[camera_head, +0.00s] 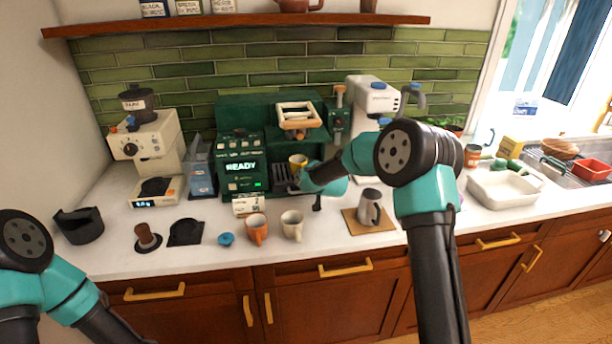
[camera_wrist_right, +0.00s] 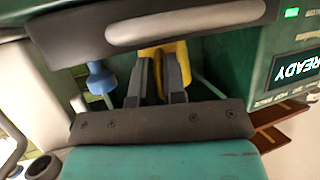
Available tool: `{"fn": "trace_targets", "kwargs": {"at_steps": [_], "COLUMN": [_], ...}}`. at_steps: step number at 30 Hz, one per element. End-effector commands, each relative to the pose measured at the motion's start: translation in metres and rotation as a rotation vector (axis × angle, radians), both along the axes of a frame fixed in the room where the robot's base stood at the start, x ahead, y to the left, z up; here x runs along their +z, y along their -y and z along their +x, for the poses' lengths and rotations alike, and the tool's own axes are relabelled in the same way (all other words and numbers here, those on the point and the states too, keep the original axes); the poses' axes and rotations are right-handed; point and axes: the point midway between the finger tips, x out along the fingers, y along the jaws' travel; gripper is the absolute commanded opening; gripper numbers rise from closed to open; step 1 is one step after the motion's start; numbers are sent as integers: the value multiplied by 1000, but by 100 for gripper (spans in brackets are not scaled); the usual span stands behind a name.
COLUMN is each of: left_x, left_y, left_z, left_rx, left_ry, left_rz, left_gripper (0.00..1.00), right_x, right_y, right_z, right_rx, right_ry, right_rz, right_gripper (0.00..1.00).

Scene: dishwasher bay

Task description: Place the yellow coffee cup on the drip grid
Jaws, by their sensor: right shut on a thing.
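The yellow coffee cup (camera_head: 297,159) is in the bay of the green coffee machine in the head view, at the front of my right gripper (camera_head: 303,173). In the right wrist view the yellow cup (camera_wrist_right: 178,65) shows between and beyond the two dark fingers (camera_wrist_right: 160,88), which are shut on it. Much of the cup is hidden by the fingers and the machine's overhang. The dark drip grid (camera_head: 281,181) is low in the machine bay, just left of and below the cup. I cannot tell whether the cup touches it. My left gripper is out of view.
The green coffee machine (camera_head: 240,148) surrounds the cup closely. An orange mug (camera_head: 257,230) and a white mug (camera_head: 292,226) stand in front of it. A steel pitcher (camera_head: 370,207) stands on a brown mat at the right. A portafilter tamper (camera_head: 146,236) stands at the left.

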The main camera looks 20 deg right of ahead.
Motion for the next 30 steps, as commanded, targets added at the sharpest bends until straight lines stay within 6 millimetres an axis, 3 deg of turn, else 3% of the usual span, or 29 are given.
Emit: {"fn": "trace_targets", "kwargs": {"at_steps": [14,15,23,30], "left_x": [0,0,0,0], "left_y": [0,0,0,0], "left_z": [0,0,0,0], "left_rx": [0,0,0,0], "left_ry": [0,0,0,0], "left_rz": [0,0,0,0], "left_gripper": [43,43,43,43], "right_x": [-2,-2,-2,-3], "right_y": [0,0,0,0], "right_z": [0,0,0,0], "right_rx": [0,0,0,0], "right_ry": [1,1,0,-1], "right_rz": [0,0,0,0], "right_gripper": [0,15,40,41]}}
